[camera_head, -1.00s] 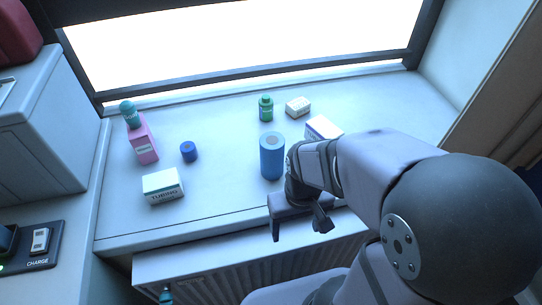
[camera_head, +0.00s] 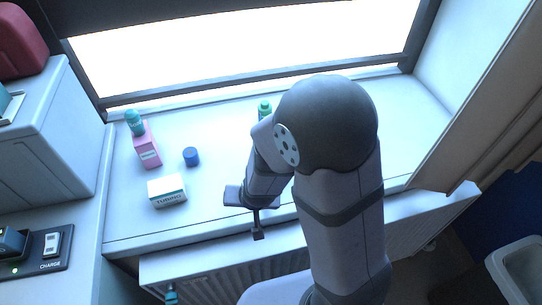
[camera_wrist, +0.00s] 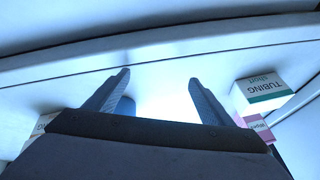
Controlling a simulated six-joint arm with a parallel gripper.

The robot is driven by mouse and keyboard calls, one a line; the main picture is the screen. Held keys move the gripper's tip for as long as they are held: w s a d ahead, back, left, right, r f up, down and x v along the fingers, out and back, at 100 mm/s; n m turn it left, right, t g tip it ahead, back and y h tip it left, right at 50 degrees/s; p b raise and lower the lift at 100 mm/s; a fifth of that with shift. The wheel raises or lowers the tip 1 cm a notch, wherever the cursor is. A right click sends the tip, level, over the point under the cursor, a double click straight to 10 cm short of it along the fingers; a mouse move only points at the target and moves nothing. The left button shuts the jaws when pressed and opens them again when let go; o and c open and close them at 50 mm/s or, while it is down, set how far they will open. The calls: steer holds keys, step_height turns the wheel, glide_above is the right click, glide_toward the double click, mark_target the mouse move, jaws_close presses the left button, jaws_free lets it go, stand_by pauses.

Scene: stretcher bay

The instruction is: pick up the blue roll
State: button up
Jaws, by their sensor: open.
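In the wrist view a blue patch (camera_wrist: 127,107), likely the roll, shows partly behind the left finger. My gripper (camera_head: 246,214) is over the front edge of the sill, right of the tubing box; in the wrist view (camera_wrist: 160,78) its fingers are apart with nothing held between them. A smaller dark-blue cylinder (camera_head: 191,157) stands upright on the sill at the left.
On the white sill (camera_head: 130,225) stand a tubing box (camera_head: 167,191), a pink box (camera_head: 146,150) with a teal-topped item (camera_head: 134,121), and a green bottle (camera_head: 264,107) by the window. A ribbed radiator (camera_head: 205,270) is below. The sill's right part is clear.

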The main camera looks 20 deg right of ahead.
steer(key=w+t+h+p, duration=0.1)
steer(key=w+m+t+p, duration=0.1)
steer(key=shift+w+d+m+h, duration=0.2)
steer(key=shift+w+m+h, duration=0.1)
steer(key=shift+w+h, duration=0.1)
steer(key=d+t+h, duration=0.1)
steer(key=w+d+t+h, duration=0.1)
steer(key=d, duration=0.1)
steer(key=w+d+m+t+h+b, duration=0.1)
steer(key=shift+w+d+f+t, duration=0.1)
steer(key=shift+w+d+t, duration=0.1)
steer(key=shift+d+t, duration=0.1)
steer(key=r+t+h, duration=0.1)
steer(key=d+r+t, duration=0.1)
steer(key=r+t, duration=0.1)
steer(key=d+r+t+h+b, duration=0.1)
steer(key=shift+s+d+r+n+t+h, duration=0.15)
steer(key=shift+n+t+h, duration=0.15)
steer(key=shift+t, duration=0.1)
steer(key=shift+n+t, duration=0.3)
steer(key=shift+t, duration=0.3)
steer(key=shift+w+d+r+p, duration=0.25)
steer(key=shift+w+d+p, duration=0.1)
steer(key=shift+w, duration=0.35)
steer(key=shift+w+d+r+p, duration=0.2)
steer(key=shift+w+p, duration=0.15)
steer(key=shift+w, duration=0.35)
steer(key=shift+w+d+r+p, duration=0.25)
steer(key=shift+w+d+p, duration=0.1)
steer(key=shift+w, duration=0.35)
